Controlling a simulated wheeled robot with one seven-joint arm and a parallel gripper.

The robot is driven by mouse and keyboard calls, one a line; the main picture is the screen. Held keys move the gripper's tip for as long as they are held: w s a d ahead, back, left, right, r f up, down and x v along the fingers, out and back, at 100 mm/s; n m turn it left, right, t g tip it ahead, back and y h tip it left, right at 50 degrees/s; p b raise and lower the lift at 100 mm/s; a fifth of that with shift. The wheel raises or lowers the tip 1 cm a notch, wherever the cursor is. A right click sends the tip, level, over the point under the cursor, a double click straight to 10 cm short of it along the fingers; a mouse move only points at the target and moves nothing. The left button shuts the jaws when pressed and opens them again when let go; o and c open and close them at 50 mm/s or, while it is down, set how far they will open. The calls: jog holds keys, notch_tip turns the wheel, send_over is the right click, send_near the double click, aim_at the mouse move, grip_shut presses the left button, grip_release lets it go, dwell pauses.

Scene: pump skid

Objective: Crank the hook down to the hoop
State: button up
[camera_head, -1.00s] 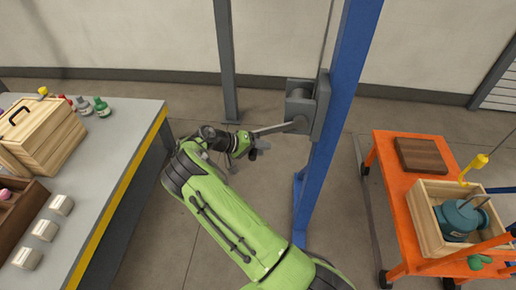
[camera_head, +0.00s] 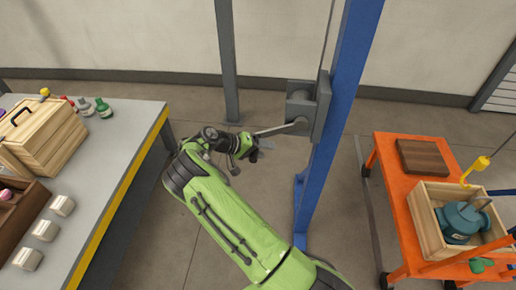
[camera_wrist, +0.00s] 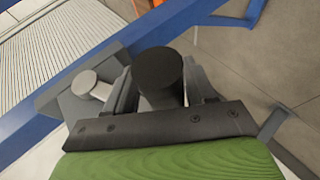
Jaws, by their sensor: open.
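The grey winch (camera_head: 302,108) is fixed to the blue post, and its crank arm (camera_head: 280,128) points left. In the wrist view the crank's black knob (camera_wrist: 160,70) stands between the two spread fingers of my gripper (camera_wrist: 160,92). The jaws are open around the knob; contact is not clear. My gripper (camera_head: 255,146) shows at the crank's outer end in the head view. The yellow hook (camera_head: 480,164) hangs at the right, above the teal pump (camera_head: 460,220) in an open wooden crate (camera_head: 428,222). A grey bar shows on top of the pump; the hoop cannot be made out clearly.
The blue post (camera_head: 340,110) and a grey post (camera_head: 227,60) stand near the arm. An orange cart (camera_head: 388,165) carries the crate and a brown board (camera_head: 422,156). At left a grey workbench (camera_head: 110,150) holds a wooden toolbox (camera_head: 45,140), bottles and small blocks.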

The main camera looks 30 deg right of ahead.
jog(key=p+v, duration=0.1)
jog(key=v, duration=1.4)
jog(key=shift+a, duration=0.3)
jog(key=shift+r, duration=0.15)
